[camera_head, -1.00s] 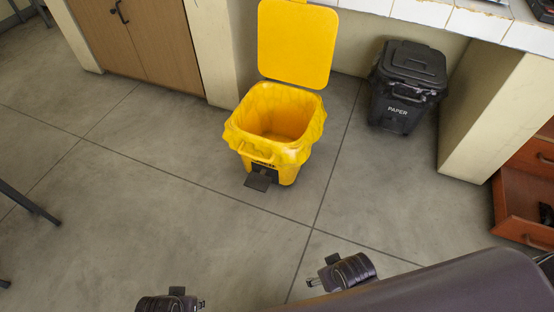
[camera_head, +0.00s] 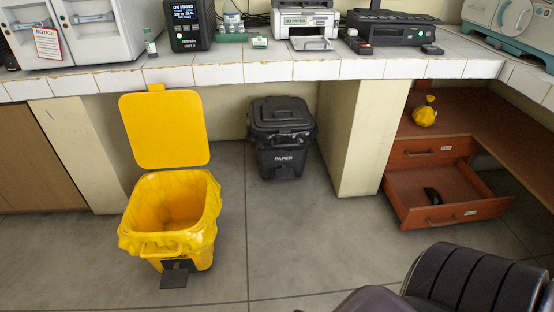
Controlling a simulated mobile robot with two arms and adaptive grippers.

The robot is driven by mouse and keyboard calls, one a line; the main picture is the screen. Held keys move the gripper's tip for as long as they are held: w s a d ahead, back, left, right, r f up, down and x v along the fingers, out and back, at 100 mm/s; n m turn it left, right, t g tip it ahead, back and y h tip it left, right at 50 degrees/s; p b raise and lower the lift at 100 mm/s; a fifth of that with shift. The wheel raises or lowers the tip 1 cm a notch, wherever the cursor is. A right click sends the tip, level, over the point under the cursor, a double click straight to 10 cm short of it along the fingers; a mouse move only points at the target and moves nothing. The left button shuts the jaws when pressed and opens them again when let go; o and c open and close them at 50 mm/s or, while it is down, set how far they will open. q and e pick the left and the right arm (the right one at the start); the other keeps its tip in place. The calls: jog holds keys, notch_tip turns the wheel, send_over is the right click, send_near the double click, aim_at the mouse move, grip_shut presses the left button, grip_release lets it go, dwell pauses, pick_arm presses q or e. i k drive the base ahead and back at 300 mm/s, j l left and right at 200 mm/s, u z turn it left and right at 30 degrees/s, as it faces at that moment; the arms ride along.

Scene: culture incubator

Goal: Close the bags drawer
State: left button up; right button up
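A reddish-brown wooden drawer (camera_head: 475,213) stands pulled out, low in the desk on the right in the head view. It has a handle and a small white label on its front; I cannot read the label. A small dark object (camera_head: 432,195) lies inside it. The drawer above it (camera_head: 421,151) is shut and also has a handle and a label. From the labels I cannot tell which one is the bags drawer, but only the lower one is open. Neither of my grippers can be made out in the head view.
A yellow bin (camera_head: 170,246) with its lid raised stands on the left. A black paper bin (camera_head: 281,143) stands behind it, left of a pillar (camera_head: 358,138). A dark padded chair (camera_head: 468,280) partly blocks the front right. A yellow bag (camera_head: 424,116) sits on the desk. Floor between is clear.

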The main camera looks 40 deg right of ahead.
aim_at(465, 196)
jog(key=z, duration=2.75)
